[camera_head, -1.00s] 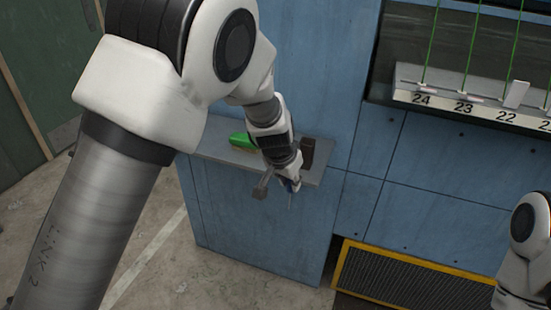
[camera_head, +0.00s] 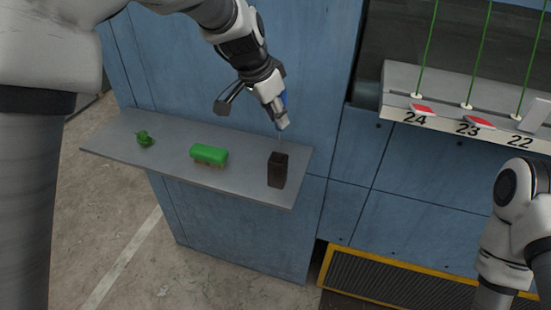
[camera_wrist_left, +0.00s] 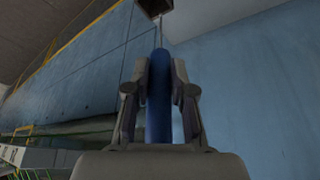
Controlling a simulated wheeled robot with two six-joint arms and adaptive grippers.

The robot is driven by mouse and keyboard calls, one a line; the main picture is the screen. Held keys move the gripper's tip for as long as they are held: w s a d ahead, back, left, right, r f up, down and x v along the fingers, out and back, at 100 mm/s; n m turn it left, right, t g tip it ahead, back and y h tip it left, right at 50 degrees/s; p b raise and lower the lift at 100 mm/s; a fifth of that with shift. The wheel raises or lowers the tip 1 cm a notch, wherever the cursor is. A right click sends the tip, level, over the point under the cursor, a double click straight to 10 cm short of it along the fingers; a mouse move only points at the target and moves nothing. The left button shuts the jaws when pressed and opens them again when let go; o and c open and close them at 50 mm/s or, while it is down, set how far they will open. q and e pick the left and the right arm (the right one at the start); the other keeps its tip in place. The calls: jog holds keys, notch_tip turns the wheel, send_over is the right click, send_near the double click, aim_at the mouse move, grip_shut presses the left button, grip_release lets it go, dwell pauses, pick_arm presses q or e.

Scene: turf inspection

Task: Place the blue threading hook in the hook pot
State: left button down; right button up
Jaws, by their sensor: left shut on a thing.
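My left gripper (camera_head: 281,117) is shut on the blue threading hook (camera_head: 284,98), just above the hook pot. In the left wrist view the hook's blue handle (camera_wrist_left: 158,100) sits between the two fingers, with its thin metal shaft pointing away from the gripper. The hook pot (camera_head: 277,172) is a dark brown upright box near the right end of the grey shelf. In the head view the shaft hangs down towards the pot's top; I cannot tell whether its tip is inside. The pot (camera_wrist_left: 155,7) also shows at the wrist view's top edge, near the shaft's end.
The grey shelf (camera_head: 240,188) also carries a green brush-like block (camera_head: 209,154) and a small green item (camera_head: 145,139). A blue panel stands behind it. At right is a numbered ledge (camera_head: 455,122) with red plates and green strands. My right arm shows at the right edge.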

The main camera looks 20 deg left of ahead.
pick_arm(q)
notch_tip(320, 180, down, 9)
jog(key=s, duration=0.1)
jog(key=shift+s+p, duration=0.3)
jog(key=shift+p, duration=0.1)
jog(key=c, duration=1)
grip_release()
jog(key=shift+w+f, duration=0.1)
jog(key=shift+w, duration=0.05)
pick_arm(e)
jog(key=shift+s+r, duration=0.45)
jog(key=shift+r, duration=0.25)
pick_arm(q)
jog(key=b+v, duration=0.1)
jog(key=v, duration=1.1)
pick_arm(e)
jog(key=shift+f, duration=0.5)
